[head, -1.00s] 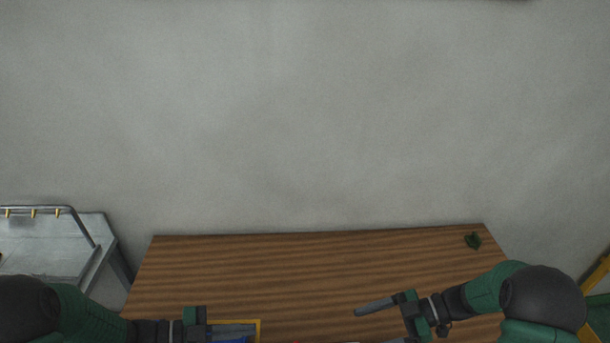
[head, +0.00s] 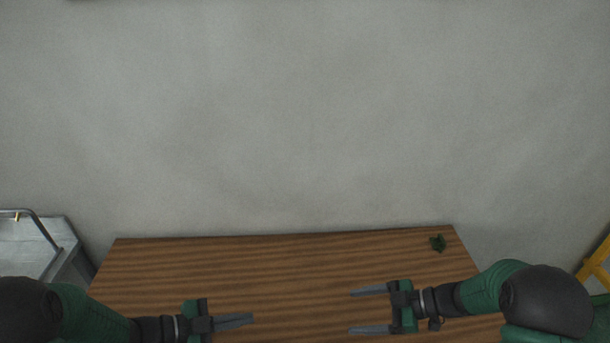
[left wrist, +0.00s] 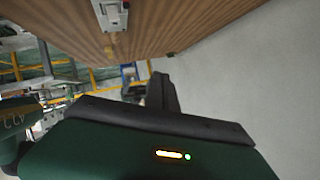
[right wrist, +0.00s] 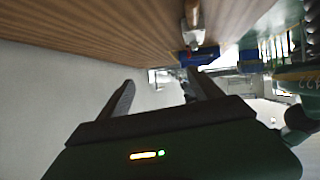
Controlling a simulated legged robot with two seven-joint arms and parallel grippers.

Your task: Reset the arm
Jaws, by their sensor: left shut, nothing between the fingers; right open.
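My left gripper (head: 235,320) is over the left part of the wooden table in the head view, with its fingers together and nothing between them. Its shut fingers also show in the left wrist view (left wrist: 160,90). My right gripper (head: 360,312) is over the right part of the table, its two fingers spread apart and empty. The spread fingers show in the right wrist view (right wrist: 158,92). The two grippers point toward each other with a gap between them.
The wooden table (head: 280,265) stands before a plain grey wall. A small dark green object (head: 437,243) sits near its far right corner. A metal cart (head: 30,245) is at the left and a yellow frame (head: 598,262) at the right. Between the grippers the tabletop is bare.

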